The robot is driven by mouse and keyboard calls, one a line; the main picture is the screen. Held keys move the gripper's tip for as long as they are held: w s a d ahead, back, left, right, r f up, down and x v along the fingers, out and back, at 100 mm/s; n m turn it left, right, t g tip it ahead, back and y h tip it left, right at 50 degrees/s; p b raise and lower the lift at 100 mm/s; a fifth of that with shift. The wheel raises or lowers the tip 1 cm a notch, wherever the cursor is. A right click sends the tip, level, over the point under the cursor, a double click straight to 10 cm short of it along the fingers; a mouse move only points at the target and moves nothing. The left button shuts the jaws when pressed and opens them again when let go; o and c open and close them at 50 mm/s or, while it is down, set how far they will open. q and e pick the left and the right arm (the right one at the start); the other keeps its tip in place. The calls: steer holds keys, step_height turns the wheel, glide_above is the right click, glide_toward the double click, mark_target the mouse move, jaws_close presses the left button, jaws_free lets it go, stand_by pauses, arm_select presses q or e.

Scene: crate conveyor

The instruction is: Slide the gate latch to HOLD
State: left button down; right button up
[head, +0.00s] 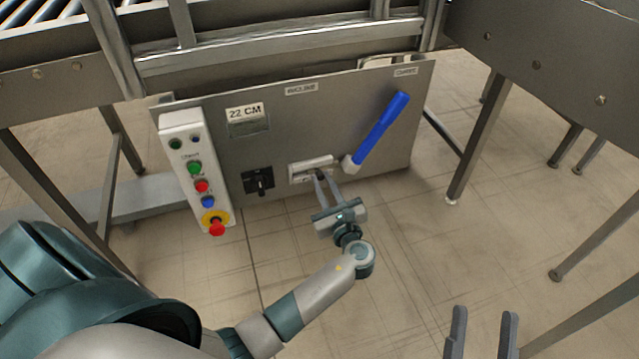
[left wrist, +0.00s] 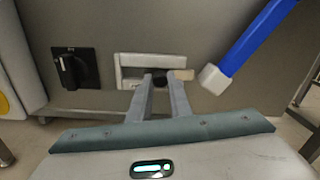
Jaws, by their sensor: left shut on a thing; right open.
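The gate latch (head: 309,165) is a pale slotted plate low on the grey panel, left of the blue lever. Its small dark knob (left wrist: 159,77) shows near the middle of the slot in the left wrist view, between my fingertips. My left gripper (head: 321,176) is shut on the knob, reaching up from below. It also shows in the left wrist view (left wrist: 160,80). The latch's lettering is too small to read, and the fingers cover part of the slot. My right gripper (head: 482,312) is open and empty at the bottom right, well away from the panel.
A blue lever (head: 381,130) with a white hub stands close right of the latch. A black rotary switch (head: 258,182) is to its left. Beyond that is a button box (head: 196,170) with a red stop button. The floor before the panel is clear.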

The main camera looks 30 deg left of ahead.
arm_select(q)
steer(key=c, duration=1.6)
jaws_free()
steer(key=shift+w+d, duration=0.15)
steer(key=shift+w, duration=0.05)
arm_select(e)
steer(key=shift+w+d+r, duration=0.1)
steer(key=shift+r, duration=0.1)
arm_select(q)
steer(key=shift+s, duration=0.1)
arm_select(e)
steer(key=shift+r, duration=0.1)
arm_select(q)
steer(key=shift+s+d, duration=0.1)
steer(key=shift+d, duration=0.05)
steer(key=p+v, duration=0.2)
steer(key=v, duration=1.5)
arm_select(e)
steer(key=w+f+g+h, duration=0.1)
steer(key=w+f+g, duration=0.2)
steer(key=f, duration=0.4)
steer(key=shift+w+g+h, duration=0.3)
steer(key=shift+g, duration=0.3)
